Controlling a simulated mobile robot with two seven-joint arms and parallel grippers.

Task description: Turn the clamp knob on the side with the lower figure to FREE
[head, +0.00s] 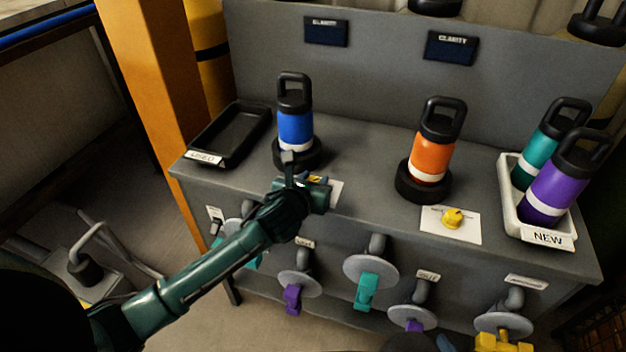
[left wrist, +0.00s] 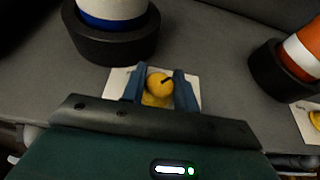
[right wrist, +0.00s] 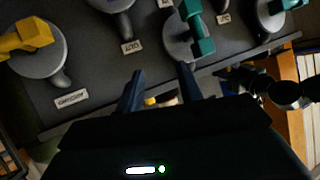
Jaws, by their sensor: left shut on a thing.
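The left yellow clamp knob (left wrist: 158,82) sits on a white card in front of the blue bottle (head: 295,125). My left gripper (head: 316,182) is shut on this knob, one finger on each side; the head view mostly hides the knob behind the gripper. The right clamp knob (head: 452,218), also yellow, stands free on its card before the orange bottle (head: 435,150). Two dark CLARITY displays, left (head: 326,31) and right (head: 451,47), hang on the back panel; I cannot read their figures. My right gripper (right wrist: 160,76) is open and empty, facing the bench front.
An empty black USED tray (head: 232,132) lies at the left. A white NEW tray (head: 508,200) holds teal and purple bottles at the right. Pipes with coloured valve handles, such as a teal one (head: 366,291), stick out of the bench front. An orange post (head: 150,90) stands left.

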